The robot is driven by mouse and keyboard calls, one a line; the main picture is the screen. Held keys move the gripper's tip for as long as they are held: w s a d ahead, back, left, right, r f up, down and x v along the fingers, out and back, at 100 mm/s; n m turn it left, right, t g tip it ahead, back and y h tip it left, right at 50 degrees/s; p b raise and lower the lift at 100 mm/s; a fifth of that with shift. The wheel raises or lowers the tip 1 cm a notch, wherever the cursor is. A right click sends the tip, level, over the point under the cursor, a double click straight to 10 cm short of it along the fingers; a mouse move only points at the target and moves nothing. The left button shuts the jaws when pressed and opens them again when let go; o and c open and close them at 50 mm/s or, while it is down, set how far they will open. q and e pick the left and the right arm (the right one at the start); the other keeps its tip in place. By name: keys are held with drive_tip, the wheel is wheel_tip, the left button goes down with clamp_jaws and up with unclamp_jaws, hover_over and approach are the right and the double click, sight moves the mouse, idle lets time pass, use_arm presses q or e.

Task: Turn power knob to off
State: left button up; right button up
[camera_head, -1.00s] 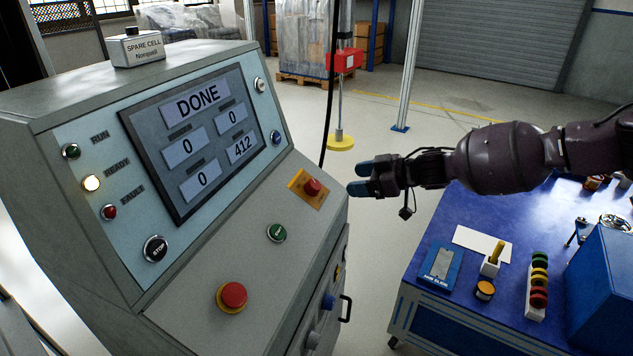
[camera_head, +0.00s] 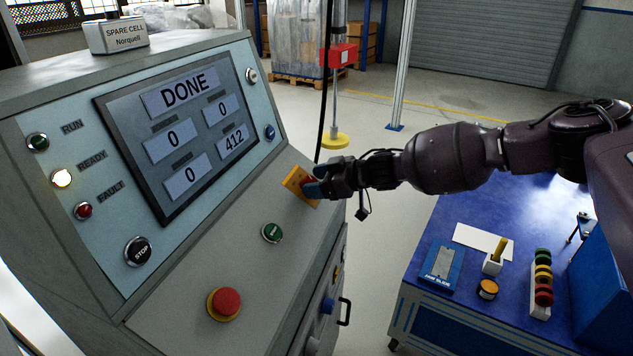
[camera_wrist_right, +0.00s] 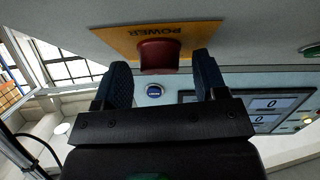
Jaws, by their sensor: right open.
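The power knob is red and sits on a yellow plate (camera_head: 297,183) at the right end of the console's sloped panel. In the right wrist view the red knob (camera_wrist_right: 158,55) stands below the word POWER on the yellow plate (camera_wrist_right: 170,33). My right gripper (camera_head: 312,185) is at the knob and partly hides it in the head view. In the right wrist view its two dark fingers (camera_wrist_right: 163,80) are open, one on each side of the knob, with gaps still showing. My left gripper is not in view.
The console screen (camera_head: 180,140) reads DONE, and the ready lamp (camera_head: 61,178) is lit. A green button (camera_head: 272,233) and a red mushroom button (camera_head: 226,302) are on the same sloped panel. A blue table (camera_head: 440,215) with small items stands at the right.

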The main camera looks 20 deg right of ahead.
drive_tip(key=c, duration=0.9)
